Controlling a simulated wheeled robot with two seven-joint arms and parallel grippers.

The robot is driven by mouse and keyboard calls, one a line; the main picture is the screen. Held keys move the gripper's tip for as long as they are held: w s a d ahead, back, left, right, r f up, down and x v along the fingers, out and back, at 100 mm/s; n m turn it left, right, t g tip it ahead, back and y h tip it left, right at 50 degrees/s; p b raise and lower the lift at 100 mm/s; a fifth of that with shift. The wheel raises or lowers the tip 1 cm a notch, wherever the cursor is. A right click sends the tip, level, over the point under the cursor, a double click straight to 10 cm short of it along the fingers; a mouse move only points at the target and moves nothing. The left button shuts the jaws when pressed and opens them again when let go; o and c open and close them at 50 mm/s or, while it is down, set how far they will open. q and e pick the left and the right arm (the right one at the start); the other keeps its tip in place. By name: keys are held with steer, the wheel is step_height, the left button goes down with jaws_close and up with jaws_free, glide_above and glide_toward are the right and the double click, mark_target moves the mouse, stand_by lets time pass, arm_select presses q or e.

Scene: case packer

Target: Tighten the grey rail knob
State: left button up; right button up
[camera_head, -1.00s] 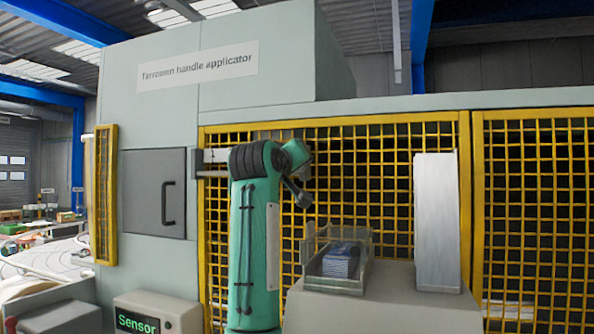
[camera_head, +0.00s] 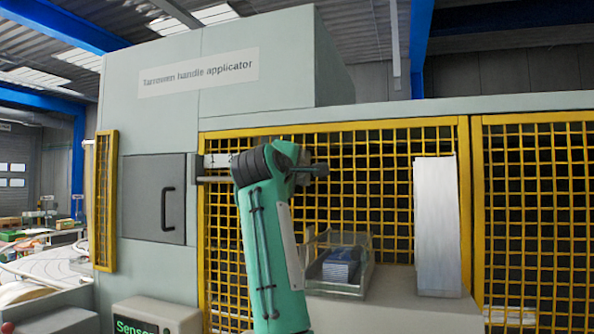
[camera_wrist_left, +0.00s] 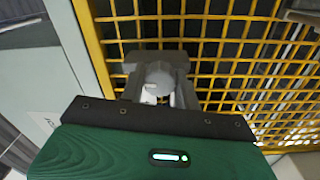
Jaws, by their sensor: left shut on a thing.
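The grey rail knob (camera_wrist_left: 160,74) is a round light grey piece in front of the yellow mesh in the left wrist view. My left gripper (camera_wrist_left: 157,84) is shut on it, with one finger on each side. In the head view my green left arm stands in front of the guard and hides the knob and fingertips. The pale rail with a number scale (camera_head: 217,160) shows to the left of the arm, at the mesh's upper left. My right gripper is in neither view.
The yellow mesh guard (camera_head: 392,200) stands behind the arm. A clear bin (camera_head: 352,284) with blue packs (camera_head: 341,265) and a tall pale metal plate (camera_head: 436,225) stand on a grey ledge at the right. A grey door with a dark handle (camera_head: 168,208) is at the left.

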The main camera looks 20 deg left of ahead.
arm_select(q)
steer(key=shift+r+n, duration=0.15)
steer(key=shift+n, duration=0.25)
steer(key=o, duration=1)
steer(key=shift+c, duration=0.2)
steer(key=shift+s+f, duration=0.15)
steer(key=shift+f, duration=0.05)
steer(key=s+b, duration=0.7)
steer(key=s, duration=0.6)
steer(key=shift+s+a+f+b, duration=0.2)
steer(key=shift+s+a+b, duration=0.05)
steer(key=shift+s+b, duration=0.05)
